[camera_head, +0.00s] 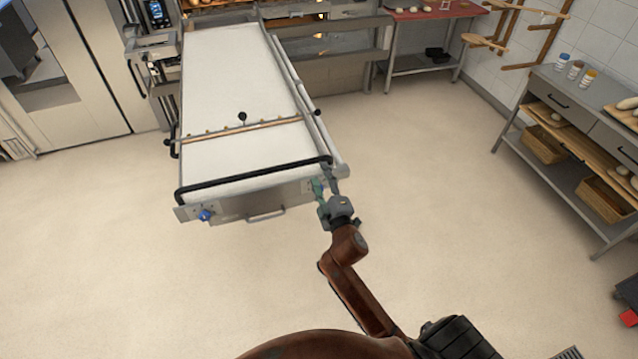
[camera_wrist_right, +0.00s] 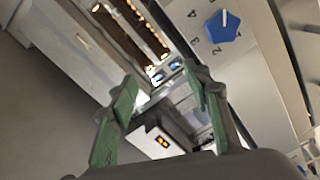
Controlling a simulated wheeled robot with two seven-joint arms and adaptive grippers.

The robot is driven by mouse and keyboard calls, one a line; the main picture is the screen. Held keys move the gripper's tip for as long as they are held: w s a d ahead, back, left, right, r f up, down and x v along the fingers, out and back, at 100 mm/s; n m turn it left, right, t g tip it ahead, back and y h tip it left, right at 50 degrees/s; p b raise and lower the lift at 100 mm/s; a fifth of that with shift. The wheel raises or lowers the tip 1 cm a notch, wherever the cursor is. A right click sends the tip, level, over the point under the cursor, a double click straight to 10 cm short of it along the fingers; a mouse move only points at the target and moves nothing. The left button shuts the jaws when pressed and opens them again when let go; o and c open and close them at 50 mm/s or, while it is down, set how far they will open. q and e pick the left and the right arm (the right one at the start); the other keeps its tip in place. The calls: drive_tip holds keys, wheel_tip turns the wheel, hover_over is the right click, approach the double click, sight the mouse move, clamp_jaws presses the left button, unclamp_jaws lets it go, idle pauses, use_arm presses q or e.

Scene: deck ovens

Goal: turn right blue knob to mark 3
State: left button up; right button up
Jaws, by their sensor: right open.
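The right blue knob (camera_wrist_right: 224,25) shows in the upper right of the right wrist view, on a pale panel with small digits around it. Its white pointer line points toward the top of the picture. In the head view this knob is mostly hidden behind my right gripper (camera_head: 324,184) at the loader's near right corner. The gripper's green fingers (camera_wrist_right: 160,78) are open with nothing between them. The knob lies outside them, beyond the right finger in the wrist view. I cannot tell whether they touch the panel. My left gripper is out of view.
The long white loader table (camera_head: 240,80) has a black rail (camera_head: 255,178) at its near end. Another blue knob (camera_head: 205,215) and a handle (camera_head: 266,216) are on its front. A workbench (camera_head: 590,110) stands at right. The floor between is clear.

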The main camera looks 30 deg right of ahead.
drive_tip(key=s+a+f+m+b, duration=0.2)
drive_tip(key=s+f+m, duration=0.4)
drive_tip(key=f+m, duration=0.25)
drive_tip(key=p+x, duration=0.1)
drive_tip(key=x, duration=0.6)
drive_tip(key=shift+w+d, duration=0.25)
drive_tip(key=shift+d, duration=0.05)
drive_tip(key=shift+n, duration=0.25)
drive_tip(key=shift+c, duration=0.3)
drive_tip(key=shift+f, duration=0.1)
drive_tip(key=c, duration=1.1)
